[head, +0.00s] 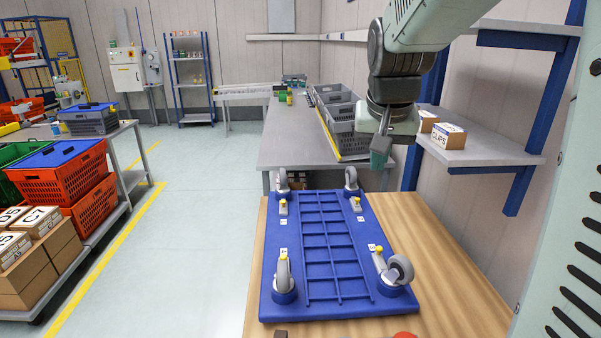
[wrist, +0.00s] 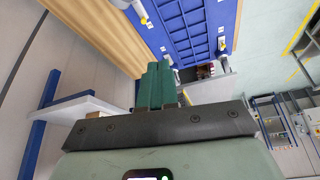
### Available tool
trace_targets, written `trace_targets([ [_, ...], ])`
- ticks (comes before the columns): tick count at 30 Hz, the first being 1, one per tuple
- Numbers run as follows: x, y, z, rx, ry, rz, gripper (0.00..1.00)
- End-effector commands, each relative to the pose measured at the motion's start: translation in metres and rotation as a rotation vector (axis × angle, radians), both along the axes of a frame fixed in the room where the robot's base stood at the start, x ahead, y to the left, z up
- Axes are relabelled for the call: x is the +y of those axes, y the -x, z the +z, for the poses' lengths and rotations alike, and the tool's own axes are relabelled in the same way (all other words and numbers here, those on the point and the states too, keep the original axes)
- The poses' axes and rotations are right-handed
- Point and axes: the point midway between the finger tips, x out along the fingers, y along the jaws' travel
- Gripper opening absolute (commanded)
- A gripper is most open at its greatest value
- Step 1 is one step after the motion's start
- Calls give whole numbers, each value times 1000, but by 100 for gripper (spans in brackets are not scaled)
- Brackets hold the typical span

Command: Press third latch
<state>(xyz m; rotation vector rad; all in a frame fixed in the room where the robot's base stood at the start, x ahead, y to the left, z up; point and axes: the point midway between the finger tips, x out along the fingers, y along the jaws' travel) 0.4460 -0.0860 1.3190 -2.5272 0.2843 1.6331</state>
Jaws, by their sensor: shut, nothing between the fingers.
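A blue dolly (head: 335,304) lies wheels-up on the wooden table, with grey casters at its corners. Yellow-tipped latches sit by the casters: far left (head: 283,206), far right (head: 356,203), near left (head: 283,254) and near right (head: 379,253). Small white labels lie near them, too small to read, so I cannot tell which latch is third. My gripper (head: 379,158) is shut and empty, above and beyond the dolly's far right corner, touching nothing. In the wrist view its green fingers (wrist: 160,86) are together, with the dolly (wrist: 196,30) beyond them.
The wooden table (head: 440,270) has bare room right of the dolly. Behind it stands a grey bench (head: 290,140) with grey crates (head: 345,115). A wall shelf (head: 480,150) with a CLIPS box (head: 448,136) is right of my gripper. Orange totes (head: 65,178) stand at left.

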Motion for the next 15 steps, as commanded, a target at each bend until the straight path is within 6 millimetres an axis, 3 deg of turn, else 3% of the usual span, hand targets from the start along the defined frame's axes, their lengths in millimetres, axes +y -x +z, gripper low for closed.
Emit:
trace_targets([
  [1, -8, -19, -13, 12, -1, -19, 0],
  [6, -33, -74, -55, 27, -6, -79, 0],
  [15, -81, -150, -154, 52, -17, -181, 0],
])
